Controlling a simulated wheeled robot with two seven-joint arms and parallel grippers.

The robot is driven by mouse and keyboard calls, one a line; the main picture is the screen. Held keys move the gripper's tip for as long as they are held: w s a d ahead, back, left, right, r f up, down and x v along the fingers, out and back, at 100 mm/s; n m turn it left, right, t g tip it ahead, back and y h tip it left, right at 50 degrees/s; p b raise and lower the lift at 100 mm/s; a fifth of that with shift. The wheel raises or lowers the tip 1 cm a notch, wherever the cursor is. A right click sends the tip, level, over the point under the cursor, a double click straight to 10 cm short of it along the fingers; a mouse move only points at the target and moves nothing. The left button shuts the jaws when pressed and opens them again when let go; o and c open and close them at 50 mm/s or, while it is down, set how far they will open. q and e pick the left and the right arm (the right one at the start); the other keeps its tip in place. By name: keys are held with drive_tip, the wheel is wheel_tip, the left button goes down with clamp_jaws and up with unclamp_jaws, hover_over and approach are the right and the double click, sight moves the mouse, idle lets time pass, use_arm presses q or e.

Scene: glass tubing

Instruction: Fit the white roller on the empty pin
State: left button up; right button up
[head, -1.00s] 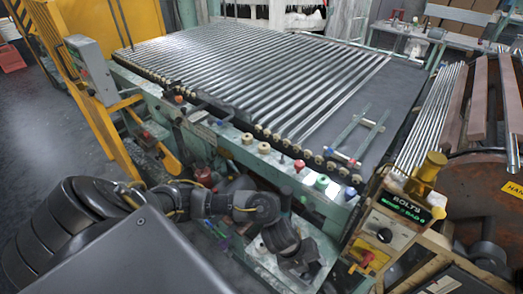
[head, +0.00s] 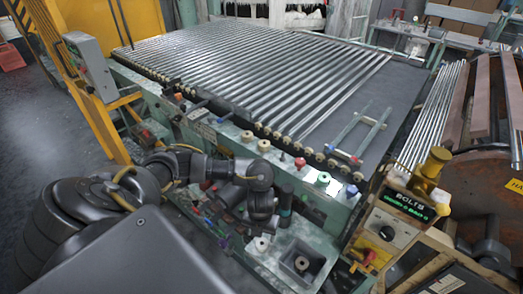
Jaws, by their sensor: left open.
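Pale rollers sit along the front rail of the green machine (head: 345,205); two cream ones (head: 248,137) (head: 264,146) stand left of a red knob (head: 300,163) and a green knob (head: 322,179). My left gripper (head: 274,214) is open, pointing down above the ledge, behind and left of the tray. The empty pin cannot be made out. My right gripper is out of view.
Long glass tubes (head: 240,75) lie across the machine bed. A control box marked BOLTS (head: 395,225) with a yellow fitting (head: 430,170) stands on the right. A yellow frame (head: 75,75) stands on the left.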

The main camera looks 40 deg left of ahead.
sight(262, 241)
use_arm(q)
drive_tip(key=shift+d+f, duration=0.15)
drive_tip(key=shift+f, duration=0.45)
wheel_tip(262, 241, down, 4)
drive_tip(key=shift+d+f, duration=0.15)
drive_tip(key=c, duration=1.1)
drive_tip(key=shift+o, duration=0.2)
